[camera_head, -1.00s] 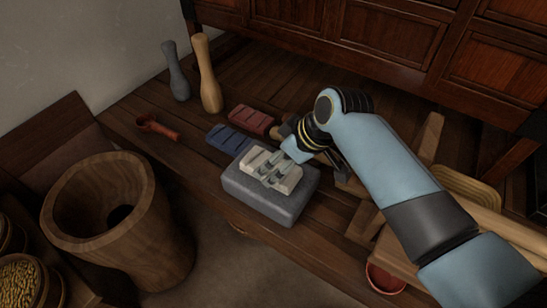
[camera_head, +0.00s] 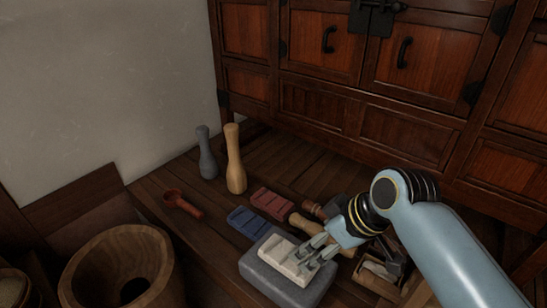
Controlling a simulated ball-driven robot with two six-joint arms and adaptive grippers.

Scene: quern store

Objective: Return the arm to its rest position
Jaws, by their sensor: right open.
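My right arm comes in from the lower right, pale blue with black joints. Its right gripper (camera_head: 304,257) is open, with its grey fingers over the right part of a cream grooved block (camera_head: 279,252). I cannot tell whether the fingers touch it. The cream block lies on a grey stone slab (camera_head: 262,272). My left gripper is not in view.
Blue (camera_head: 248,222) and red (camera_head: 272,202) grooved blocks lie behind the slab. Grey (camera_head: 207,155) and wooden (camera_head: 235,160) pestles stand farther back. A red scoop (camera_head: 184,204) and wooden mortar (camera_head: 75,290) are left. A wooden cabinet (camera_head: 400,125) closes off the back.

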